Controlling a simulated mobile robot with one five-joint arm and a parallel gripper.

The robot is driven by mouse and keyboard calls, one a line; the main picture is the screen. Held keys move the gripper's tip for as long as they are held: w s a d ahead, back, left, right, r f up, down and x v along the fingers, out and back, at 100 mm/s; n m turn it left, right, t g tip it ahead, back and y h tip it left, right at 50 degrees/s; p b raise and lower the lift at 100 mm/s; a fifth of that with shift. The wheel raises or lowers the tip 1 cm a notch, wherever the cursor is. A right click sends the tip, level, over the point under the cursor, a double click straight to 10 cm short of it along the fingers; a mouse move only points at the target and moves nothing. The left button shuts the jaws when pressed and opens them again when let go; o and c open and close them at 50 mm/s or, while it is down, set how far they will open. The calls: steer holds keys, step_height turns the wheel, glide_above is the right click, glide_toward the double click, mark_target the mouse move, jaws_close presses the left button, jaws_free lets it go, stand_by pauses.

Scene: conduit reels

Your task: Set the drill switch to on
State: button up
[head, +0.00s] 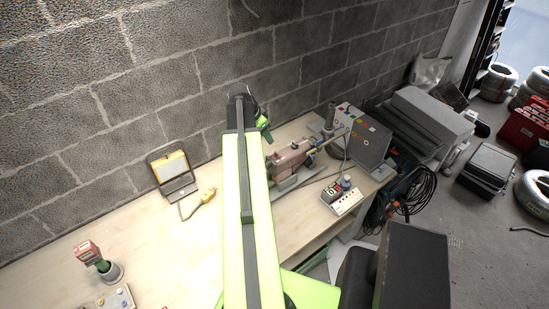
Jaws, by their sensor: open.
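My arm reaches forward over the workbench, and my gripper (262,124) is at its far end near the block wall. The gripper is small and partly hidden by the arm; it is open, with nothing seen in it. I cannot tell for certain which thing is the drill. A pinkish machine (290,160) with a grey base lies on the bench just right of the arm and partly behind it. A red and green tool (92,254) stands upright in a grey holder at the left front. No switch or its setting can be made out.
A work lamp (173,172) with a yellow plug (208,195) stands left of the arm. A control box (343,196), a grey panel (362,140) and a coiled black cable (415,190) are at right. Grey cases (493,165) stand on the floor. The bench's left middle is clear.

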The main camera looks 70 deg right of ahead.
mark_target(276, 152)
steer(key=b+x, duration=0.9)
steer(key=x, duration=0.3)
steer(key=shift+w+a+f+b, duration=0.1)
steer(key=shift+w+a+b, duration=0.1)
steer(key=shift+b, duration=0.1)
steer(key=shift+s+d+f+b, duration=0.15)
steer(key=shift+d+f+b, duration=0.1)
steer(key=shift+f+b, duration=0.15)
steer(key=shift+r, duration=0.1)
steer(key=shift+c, duration=0.4)
jaws_close()
